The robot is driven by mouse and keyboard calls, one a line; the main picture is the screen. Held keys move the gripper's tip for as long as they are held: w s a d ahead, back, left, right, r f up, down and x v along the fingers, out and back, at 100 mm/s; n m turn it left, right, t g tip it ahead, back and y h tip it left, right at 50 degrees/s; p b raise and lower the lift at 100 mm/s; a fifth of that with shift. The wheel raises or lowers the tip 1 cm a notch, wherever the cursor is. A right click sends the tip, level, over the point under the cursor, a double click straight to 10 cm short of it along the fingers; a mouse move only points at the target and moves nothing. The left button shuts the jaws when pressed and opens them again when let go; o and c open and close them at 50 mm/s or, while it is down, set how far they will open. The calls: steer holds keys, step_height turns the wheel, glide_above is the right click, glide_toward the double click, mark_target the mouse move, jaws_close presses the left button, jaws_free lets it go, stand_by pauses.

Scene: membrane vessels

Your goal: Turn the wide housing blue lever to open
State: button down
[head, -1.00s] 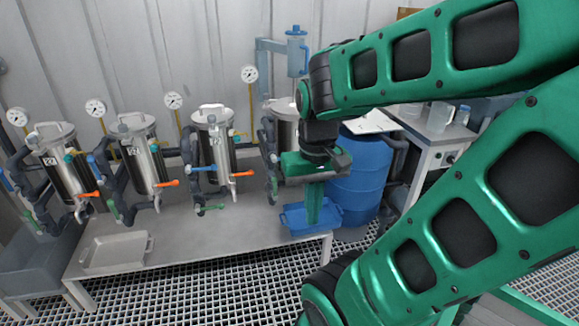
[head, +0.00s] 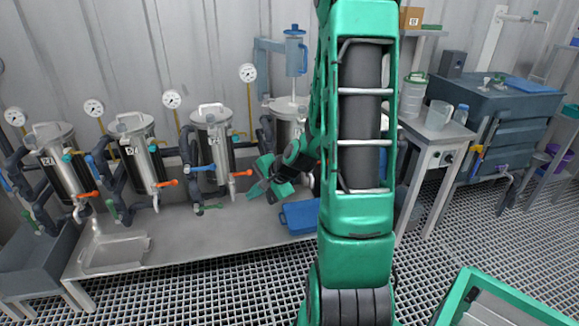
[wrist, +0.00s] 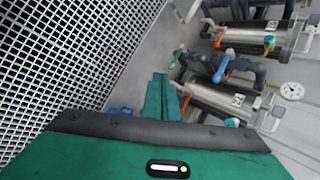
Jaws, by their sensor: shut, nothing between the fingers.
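Several upright steel housings stand in a row on the bench in the head view. The rightmost housing (head: 290,118) looks wide and is partly covered by my arm; I cannot see a blue lever on it there. The neighbouring housing (head: 211,140) has a blue lever (head: 203,168) on its left, pointing sideways. My gripper (head: 257,189) is low over the bench, right of that neighbour and in front of the rightmost housing. In the wrist view my gripper (wrist: 161,80) is shut and empty. A blue lever (wrist: 221,68) lies beyond its tips, apart from them, between two housings.
Orange levers (head: 167,183) and green levers (head: 210,208) stick out near the housings. A blue tray (head: 299,217) sits on the bench's right end, a grey tray (head: 115,254) on its left. A side table (head: 432,150) stands right. The bench front is mostly clear.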

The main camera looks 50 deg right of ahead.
steer(key=d+f+m+t+h, duration=0.25)
steer(key=d+m+h, duration=0.25)
steer(key=d+m, duration=0.65)
steer(key=d+f+m+t+h, duration=0.2)
steer(key=d+f+m+h, duration=0.15)
steer(key=d+m, duration=0.8)
steer(key=w+d+m, duration=0.1)
steer(key=w+d, duration=0.2)
steer(key=w, duration=0.5)
steer(key=shift+w+d+r+m+h, duration=0.2)
steer(key=shift+w+r+m+h, duration=0.1)
steer(key=shift+w+r+h, duration=0.15)
steer(key=shift+s+g, duration=0.1)
steer(key=shift+g, duration=0.15)
